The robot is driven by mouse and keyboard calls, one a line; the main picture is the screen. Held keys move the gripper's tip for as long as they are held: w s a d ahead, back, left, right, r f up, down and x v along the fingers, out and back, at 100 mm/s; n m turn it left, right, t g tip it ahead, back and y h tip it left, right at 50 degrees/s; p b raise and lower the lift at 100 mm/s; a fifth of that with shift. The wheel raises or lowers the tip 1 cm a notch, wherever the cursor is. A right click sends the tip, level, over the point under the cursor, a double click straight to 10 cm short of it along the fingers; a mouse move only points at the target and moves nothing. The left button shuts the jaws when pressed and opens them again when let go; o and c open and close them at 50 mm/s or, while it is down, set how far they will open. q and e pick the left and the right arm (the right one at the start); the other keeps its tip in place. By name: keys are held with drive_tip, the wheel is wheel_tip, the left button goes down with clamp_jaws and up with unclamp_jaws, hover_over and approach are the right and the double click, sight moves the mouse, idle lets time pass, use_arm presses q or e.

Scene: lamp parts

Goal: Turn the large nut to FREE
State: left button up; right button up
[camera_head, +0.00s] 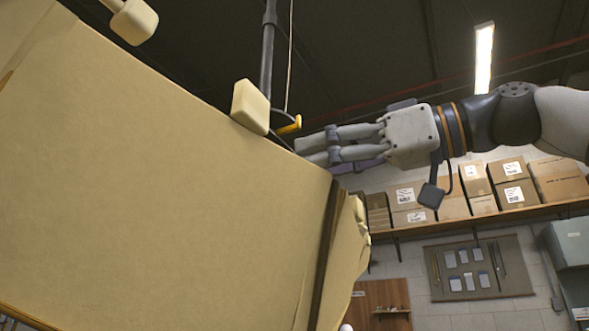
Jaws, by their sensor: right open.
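I cannot clearly make out the large nut or any FREE marking. A big tan, flat-faced body (160,170) fills the left of the view, tilted. A cream block (250,107) sits at its upper edge, with a small yellow piece (290,125) just right of it. A dark upright rod (268,50) comes down behind the block. My right gripper (312,150) reaches in from the right, open. Its fingertips are just below the yellow piece, by the tan body's upper right edge; contact cannot be told. My left gripper is not in view.
Another cream block (134,21) is at the top left. A thin cord (289,55) hangs beside the rod. Behind are a shelf (480,216) of cardboard boxes (513,183), a tool board (478,268) and a ceiling light (484,57). Open air lies below my right arm.

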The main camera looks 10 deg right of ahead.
drive_tip(key=x, duration=0.4)
drive_tip(key=shift+w+a, duration=0.2)
drive_tip(key=shift+a, duration=0.1)
drive_tip(key=c, duration=1.2)
drive_tip(key=shift+o, duration=0.2)
drive_tip(key=shift+s+a+m, duration=0.1)
drive_tip(key=shift+s+m, duration=0.05)
drive_tip(key=shift+m, duration=3.25)
drive_tip(key=o, duration=1.2)
drive_tip(key=shift+c, duration=0.2)
